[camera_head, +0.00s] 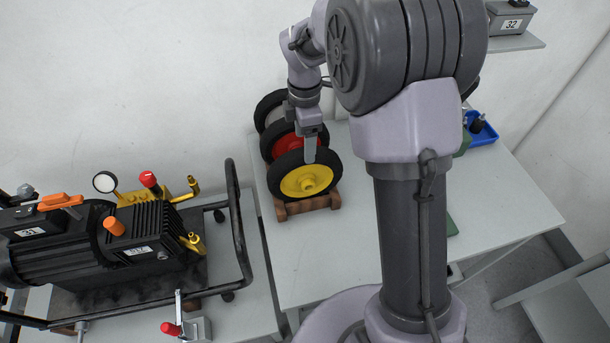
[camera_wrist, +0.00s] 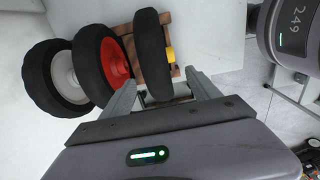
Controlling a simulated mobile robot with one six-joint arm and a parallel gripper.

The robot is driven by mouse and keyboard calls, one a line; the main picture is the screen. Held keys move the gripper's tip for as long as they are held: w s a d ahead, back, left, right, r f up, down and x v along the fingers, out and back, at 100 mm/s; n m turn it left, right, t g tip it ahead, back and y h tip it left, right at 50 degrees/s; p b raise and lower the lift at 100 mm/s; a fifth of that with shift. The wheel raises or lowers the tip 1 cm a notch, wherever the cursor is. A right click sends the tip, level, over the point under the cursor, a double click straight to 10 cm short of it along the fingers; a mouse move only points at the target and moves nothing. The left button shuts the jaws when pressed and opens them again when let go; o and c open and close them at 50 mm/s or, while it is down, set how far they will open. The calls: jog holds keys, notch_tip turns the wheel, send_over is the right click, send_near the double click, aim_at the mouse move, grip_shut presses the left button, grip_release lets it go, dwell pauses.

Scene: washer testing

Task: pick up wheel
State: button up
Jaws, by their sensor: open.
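Three black-tyred wheels stand upright in a row on a brown wooden rack (camera_head: 308,205). The yellow-hub wheel (camera_head: 318,182) is nearest in the head view, the red-hub wheel (camera_head: 284,145) is behind it, and the grey-hub wheel (camera_head: 272,114) is farthest. My gripper (camera_head: 309,155) points down over the yellow-hub wheel. In the wrist view, my gripper (camera_wrist: 162,79) is open, and the yellow-hub wheel's tyre (camera_wrist: 150,50) lies between its fingers. The red-hub wheel (camera_wrist: 115,62) is beside the left finger. I cannot tell whether the fingers touch a tyre.
The wheels' light table (camera_head: 330,255) has free room in front of the rack. A black pump on a railed cart (camera_head: 140,245) stands at left. A blue bin (camera_head: 484,131) is at back right. My arm hides part of the table.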

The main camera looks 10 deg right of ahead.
aim_at(306, 178)
notch_tip(306, 178, down, 3)
jog(key=shift+d, duration=0.1)
jog(key=f, duration=0.1)
jog(key=f+b, duration=0.1)
jog(key=f, duration=0.1)
jog(key=w+f+b, duration=0.1)
jog(key=f, duration=0.1)
jog(key=shift+f, duration=0.25)
jog(key=shift+s+r, duration=0.15)
jog(key=shift+c, duration=0.9)
grip_shut()
